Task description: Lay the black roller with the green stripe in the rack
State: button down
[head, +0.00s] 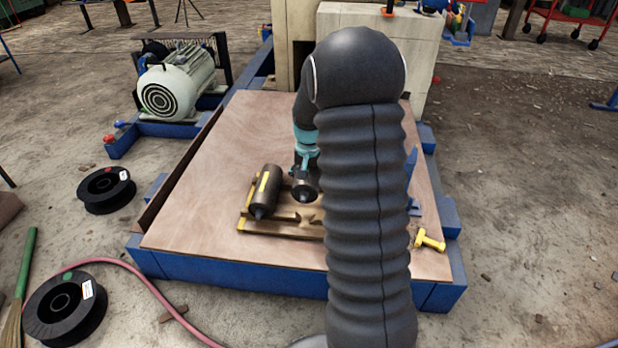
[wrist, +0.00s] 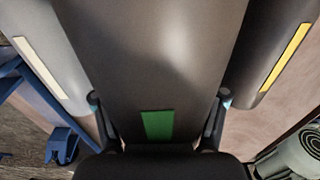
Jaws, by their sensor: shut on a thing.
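My gripper (wrist: 158,108) is shut on the black roller with the green stripe (wrist: 150,60), which fills the middle of the wrist view. In the head view the held roller (head: 305,190) shows its end just right of a roller with a yellow stripe (head: 265,188), over the wooden rack (head: 282,233). The yellow-striped roller lies in the rack and shows at right in the wrist view (wrist: 272,50). A roller with a white stripe (wrist: 52,50) is at left there; my arm hides it in the head view. I cannot tell whether the held roller touches the rack.
The rack stands on a plywood deck (head: 200,215) with a blue frame. A yellow T-shaped thing (head: 430,240) and a blue bracket (head: 414,207) are at right. A motor (head: 178,85) stands at back left. Black spools (head: 105,190) lie on the floor.

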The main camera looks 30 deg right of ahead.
aim_at(309, 170)
jog(key=shift+f+b, duration=1.45)
jog(key=shift+f, duration=1.05)
jog(key=shift+f+b, duration=0.55)
jog(key=shift+f, duration=0.75)
dwell(0.5)
grip_release()
jog(key=shift+f, duration=0.1)
jog(key=r, duration=1.2)
jog(key=shift+s+a, duration=0.1)
jog(key=shift+s, duration=0.25)
